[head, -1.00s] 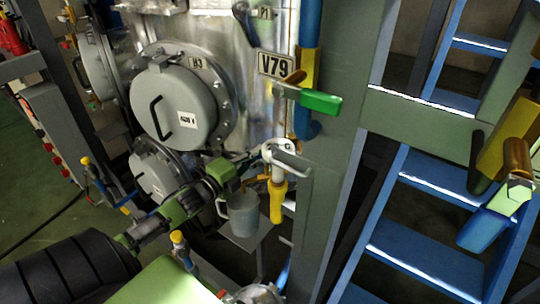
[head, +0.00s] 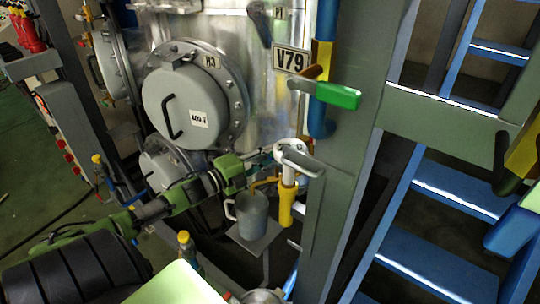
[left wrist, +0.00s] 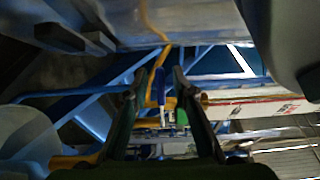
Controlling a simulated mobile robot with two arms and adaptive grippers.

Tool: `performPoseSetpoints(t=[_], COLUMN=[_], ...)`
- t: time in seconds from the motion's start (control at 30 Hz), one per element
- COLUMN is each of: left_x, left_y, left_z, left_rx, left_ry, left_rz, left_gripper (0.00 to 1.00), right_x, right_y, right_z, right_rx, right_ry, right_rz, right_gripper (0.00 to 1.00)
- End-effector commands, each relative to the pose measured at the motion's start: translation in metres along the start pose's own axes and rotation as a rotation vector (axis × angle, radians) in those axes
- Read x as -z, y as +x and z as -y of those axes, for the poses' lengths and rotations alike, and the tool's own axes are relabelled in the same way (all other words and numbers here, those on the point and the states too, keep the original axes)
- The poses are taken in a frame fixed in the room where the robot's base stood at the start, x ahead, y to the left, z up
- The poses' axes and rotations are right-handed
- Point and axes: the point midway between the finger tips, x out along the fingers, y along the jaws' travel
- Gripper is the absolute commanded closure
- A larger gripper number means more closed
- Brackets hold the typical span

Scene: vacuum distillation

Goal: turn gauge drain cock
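The drain cock (head: 290,150) is a pale round body with a grey lever (head: 303,163) sticking out to the right, above a yellow spout (head: 286,205). My left gripper (head: 266,156) comes in from the left, with its fingertips close beside the cock body; I cannot tell whether they touch it. In the left wrist view the two dark fingers (left wrist: 163,78) stand apart, with a blue and yellow part showing between or beyond them. A grey jug (head: 254,217) stands below, left of the spout. My right gripper is not in view.
A V79 plate (head: 291,61) and a green-handled valve (head: 335,95) are above the cock. A grey-green post (head: 348,150) rises close to its right, with blue stairs (head: 440,255) beyond. The jug rests on a small plate (head: 253,240).

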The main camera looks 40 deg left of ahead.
Motion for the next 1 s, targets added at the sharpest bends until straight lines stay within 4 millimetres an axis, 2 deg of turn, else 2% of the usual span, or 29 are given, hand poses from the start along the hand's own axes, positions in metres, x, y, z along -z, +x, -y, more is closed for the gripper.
performPoseSetpoints(t=[0.2,0.3,0.47,1.0], left_x=[0.000,0.000,0.001,0.000], left_y=[0.000,-0.001,-0.012,-0.100], left_z=[0.000,0.000,-0.001,-0.002], left_rx=[0.000,0.000,-0.001,-0.003], left_ry=[0.000,0.000,-0.002,-0.002], left_rz=[0.000,0.000,-0.001,0.001], left_gripper=[0.76,0.76,0.76,0.76], right_x=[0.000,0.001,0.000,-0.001], right_y=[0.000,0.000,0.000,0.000], right_z=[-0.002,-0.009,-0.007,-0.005], right_rx=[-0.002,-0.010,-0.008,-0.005], right_ry=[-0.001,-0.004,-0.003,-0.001], right_rz=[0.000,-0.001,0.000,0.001], right_gripper=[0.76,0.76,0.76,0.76])
